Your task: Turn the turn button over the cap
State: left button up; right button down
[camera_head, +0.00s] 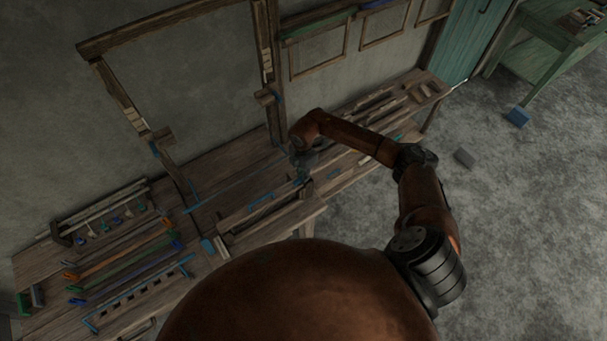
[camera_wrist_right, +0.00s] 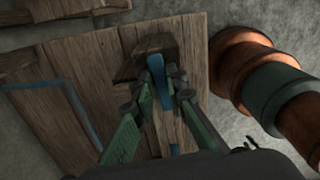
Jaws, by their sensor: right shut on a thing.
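My right gripper (camera_head: 301,168) is low over the loom bench, at the right end of the wooden loom part. In the right wrist view its two green fingers (camera_wrist_right: 163,88) are closed around a narrow blue bar, which looks like the turn button (camera_wrist_right: 157,72). Its blue end also shows in the head view (camera_head: 303,177). A dark wooden block, which looks like the cap (camera_wrist_right: 152,46), lies at the far end of the blue bar. I cannot tell how far the bar lies across it. The left gripper is out of view.
The wooden bench (camera_head: 170,180) runs along the wall, with an upright frame (camera_head: 267,70) behind. Several tools and coloured clamps (camera_head: 125,255) lie at left. Wooden pieces (camera_head: 420,92) lie at the right end.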

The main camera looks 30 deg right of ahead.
jog(key=shift+w+m, duration=0.15)
jog(key=shift+m, duration=0.45)
jog(key=c, duration=1.9)
grip_release()
jog(key=shift+c, duration=0.2)
notch_tip(320, 180, up, 12)
